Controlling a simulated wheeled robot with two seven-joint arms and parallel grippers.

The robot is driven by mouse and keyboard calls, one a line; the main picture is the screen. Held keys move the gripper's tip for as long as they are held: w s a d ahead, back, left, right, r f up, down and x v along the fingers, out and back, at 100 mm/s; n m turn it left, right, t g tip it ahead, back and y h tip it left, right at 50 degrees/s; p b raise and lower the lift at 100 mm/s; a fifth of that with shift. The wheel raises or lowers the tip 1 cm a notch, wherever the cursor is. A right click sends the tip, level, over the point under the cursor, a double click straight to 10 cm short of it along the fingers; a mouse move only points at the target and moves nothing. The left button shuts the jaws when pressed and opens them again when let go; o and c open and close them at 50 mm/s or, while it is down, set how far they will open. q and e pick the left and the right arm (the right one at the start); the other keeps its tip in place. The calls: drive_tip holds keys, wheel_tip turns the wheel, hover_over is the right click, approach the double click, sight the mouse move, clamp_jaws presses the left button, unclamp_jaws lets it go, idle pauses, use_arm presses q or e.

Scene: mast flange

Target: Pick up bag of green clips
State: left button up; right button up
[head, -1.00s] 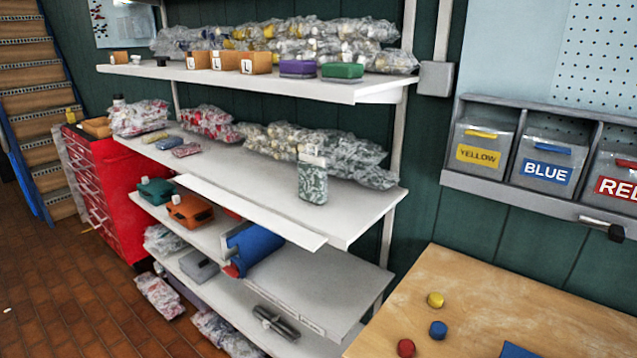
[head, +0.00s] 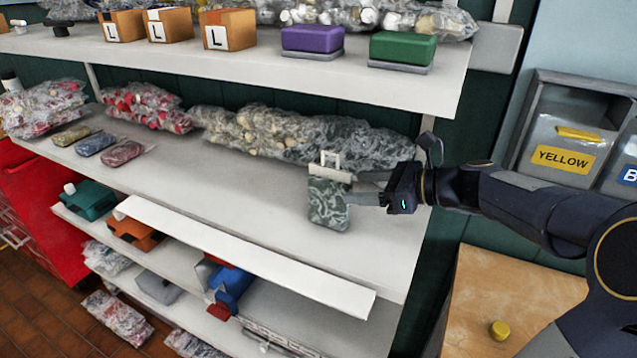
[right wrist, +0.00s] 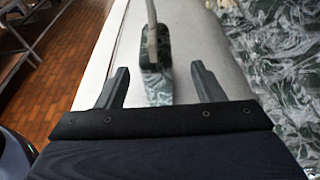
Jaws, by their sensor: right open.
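The bag of green clips (head: 329,204) stands upright on the middle shelf near its front right part. It is small, with a mottled grey-green body and a white handle-like top. My right gripper (head: 360,188) is open at the bag's right side, coming in from the right. In the right wrist view the bag (right wrist: 158,88) shows in line with the gap between the two open fingers (right wrist: 160,80). I cannot tell whether the fingers touch it. My left gripper is not in view.
Large clear bags (head: 300,135) lie along the back of the middle shelf, close behind the green bag. The upper shelf (head: 400,85) hangs above, with boxes on it. A white ledge (head: 250,255) juts out below.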

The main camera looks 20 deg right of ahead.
sight(330, 183)
drive_tip(key=shift+w+a, duration=0.25)
drive_tip(key=shift+w, duration=0.2)
drive_tip(key=shift+w+a, duration=0.2)
drive_tip(key=shift+a, duration=0.45)
drive_tip(key=x, duration=0.2)
drive_tip(key=p+x, duration=0.1)
drive_tip(key=x, duration=0.2)
drive_tip(key=shift+a+r, duration=0.1)
drive_tip(key=shift+r, duration=0.1)
drive_tip(key=c, duration=1.1)
